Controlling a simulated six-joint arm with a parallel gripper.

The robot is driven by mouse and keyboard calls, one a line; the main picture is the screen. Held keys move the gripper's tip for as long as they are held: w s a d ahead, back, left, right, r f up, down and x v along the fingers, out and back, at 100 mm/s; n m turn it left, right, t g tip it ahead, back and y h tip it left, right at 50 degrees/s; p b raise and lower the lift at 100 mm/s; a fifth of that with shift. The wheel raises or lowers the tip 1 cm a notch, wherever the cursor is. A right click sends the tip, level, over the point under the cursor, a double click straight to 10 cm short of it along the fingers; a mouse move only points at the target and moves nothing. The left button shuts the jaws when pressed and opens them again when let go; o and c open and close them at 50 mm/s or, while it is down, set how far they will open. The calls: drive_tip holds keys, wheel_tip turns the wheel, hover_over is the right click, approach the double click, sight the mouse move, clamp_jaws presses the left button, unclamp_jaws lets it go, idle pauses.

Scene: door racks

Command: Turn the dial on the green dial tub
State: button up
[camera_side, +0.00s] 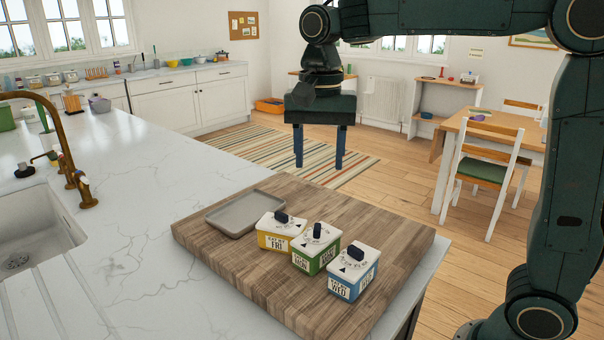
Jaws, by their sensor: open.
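The green dial tub (316,250) stands on the wooden board, in the middle of a row of three tubs. It has a white top with a dark upright dial knob (317,231) and a label on its front. The yellow tub (280,232) is to its left and the blue tub (353,272) to its right, each with a dark knob. My gripper (319,160) points down, well above and behind the tubs in the picture. Its two blue fingers are apart with nothing between them. It touches no tub.
The wooden board (265,283) lies on the white marble counter (110,220). A grey tray (243,212) lies on the board behind and left of the tubs. A sink (35,240) with a brass tap (60,150) is at the left. The board's front left is bare.

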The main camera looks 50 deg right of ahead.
sight(317, 226)
drive_tip(key=n, duration=1.7)
drive_tip(key=shift+n, duration=0.3)
drive_tip(key=shift+f, duration=0.1)
wheel_tip(317, 226, down, 14)
drive_tip(key=shift+r, duration=0.15)
drive_tip(key=shift+c, duration=0.4)
drive_tip(key=c, duration=0.9)
